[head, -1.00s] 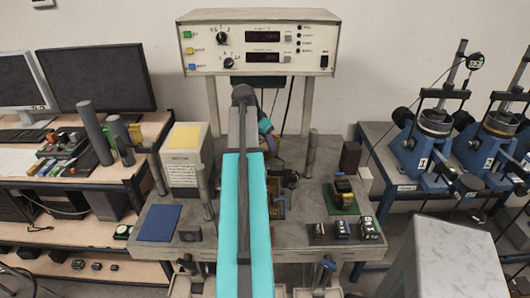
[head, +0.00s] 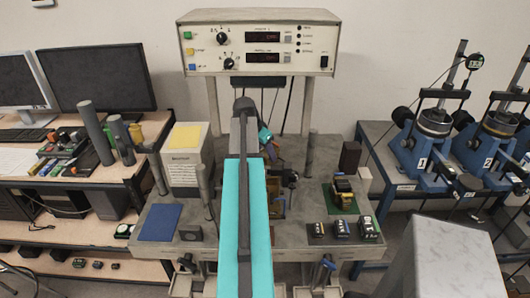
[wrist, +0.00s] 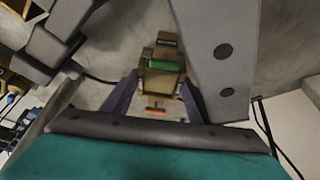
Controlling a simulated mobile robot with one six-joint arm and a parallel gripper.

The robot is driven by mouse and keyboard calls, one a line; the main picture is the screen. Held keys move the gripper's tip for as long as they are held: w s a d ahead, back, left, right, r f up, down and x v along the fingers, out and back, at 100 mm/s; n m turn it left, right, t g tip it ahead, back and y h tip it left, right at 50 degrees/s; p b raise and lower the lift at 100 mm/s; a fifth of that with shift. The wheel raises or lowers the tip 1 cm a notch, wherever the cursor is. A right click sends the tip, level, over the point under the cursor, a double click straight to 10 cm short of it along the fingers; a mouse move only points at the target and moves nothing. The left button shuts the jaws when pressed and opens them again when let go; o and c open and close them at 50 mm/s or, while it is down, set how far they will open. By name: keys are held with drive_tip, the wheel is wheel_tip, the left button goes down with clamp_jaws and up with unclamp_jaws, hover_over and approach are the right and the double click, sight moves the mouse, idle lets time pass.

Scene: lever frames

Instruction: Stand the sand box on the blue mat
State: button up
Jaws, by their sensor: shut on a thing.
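The blue mat (head: 159,222) lies flat and bare at the left front of the grey bench. In the wrist view, my gripper (wrist: 158,86) is shut on a tan-brown box (wrist: 163,52) with a green band and a dark label. I take it for the sand box. Its lower part is blurred and partly hidden by the fingers. In the head view, my teal arm hides the fingers and most of what they hold. My wrist shows beside the arm, over the middle of the bench, behind and to the right of the mat.
A green mat (head: 344,203) bears a dark and yellow object. Several small black items line the right front.

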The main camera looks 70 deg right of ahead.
drive_tip(key=shift+a+f, duration=0.15)
drive_tip(key=shift+f, duration=0.25)
drive_tip(key=shift+a+f+b, duration=0.15)
drive_tip(key=shift+f+b, duration=0.05)
drive_tip(key=shift+b, duration=0.1)
drive_tip(key=o, duration=1.7)
drive_tip(key=shift+s+f, duration=0.1)
drive_tip(key=shift+r, duration=0.7)
drive_tip(key=shift+d+b+v, duration=0.2)
drive_tip(key=shift+b+v, duration=0.85)
drive_tip(key=shift+v, duration=5.05)
drive_tip(key=shift+o, duration=0.5)
drive_tip(key=shift+d, duration=0.1)
